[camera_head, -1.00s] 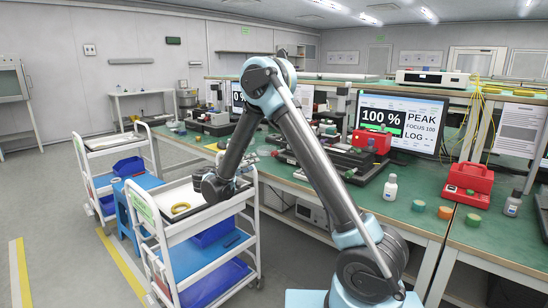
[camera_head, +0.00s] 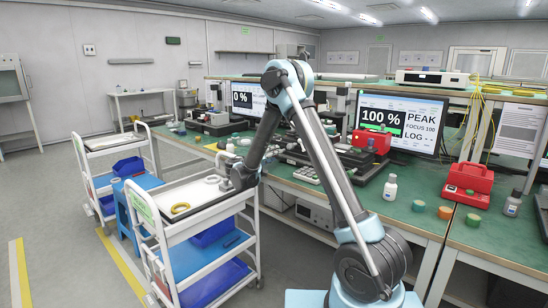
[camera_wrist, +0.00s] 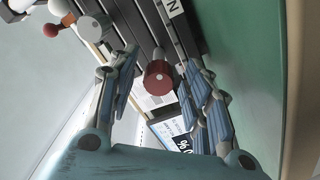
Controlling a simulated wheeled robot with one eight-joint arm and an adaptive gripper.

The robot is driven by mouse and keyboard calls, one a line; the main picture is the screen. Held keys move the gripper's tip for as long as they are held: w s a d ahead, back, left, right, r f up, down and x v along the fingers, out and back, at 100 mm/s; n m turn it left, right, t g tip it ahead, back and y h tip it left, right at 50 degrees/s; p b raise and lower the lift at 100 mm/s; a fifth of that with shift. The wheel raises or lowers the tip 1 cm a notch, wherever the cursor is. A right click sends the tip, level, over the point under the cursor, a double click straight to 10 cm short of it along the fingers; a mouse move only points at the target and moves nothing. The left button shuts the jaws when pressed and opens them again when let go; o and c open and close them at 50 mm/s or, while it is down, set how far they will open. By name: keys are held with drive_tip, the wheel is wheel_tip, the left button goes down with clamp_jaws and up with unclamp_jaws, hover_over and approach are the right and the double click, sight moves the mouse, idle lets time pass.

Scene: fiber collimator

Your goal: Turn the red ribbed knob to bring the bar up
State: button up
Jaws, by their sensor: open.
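The red ribbed knob (camera_wrist: 158,75) shows in the wrist view, centred between the fingers of my gripper (camera_wrist: 162,64). The fingers are spread wide, one on each side, with space between them and the knob. The knob sits at the end of a dark rail assembly (camera_wrist: 180,30). A display reading 0 % (camera_wrist: 182,145) appears beyond, and the left monitor (camera_head: 242,98) also reads 0 % in the head view. The bar on that screen is too small to make out. In the head view my arm covers the knob.
A grey-white round knob (camera_wrist: 92,28) and a small red ball (camera_wrist: 51,30) lie left of the red knob. A white trolley (camera_head: 190,225) stands beside the green bench (camera_head: 300,190). Another monitor (camera_head: 398,123) reads 100 % PEAK. A white bottle (camera_head: 390,187) stands nearby.

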drive_tip(key=shift+w+d, duration=0.35)
drive_tip(key=shift+w, duration=0.05)
clamp_jaws()
drive_tip(key=shift+n, duration=0.5)
drive_tip(key=shift+a, duration=0.1)
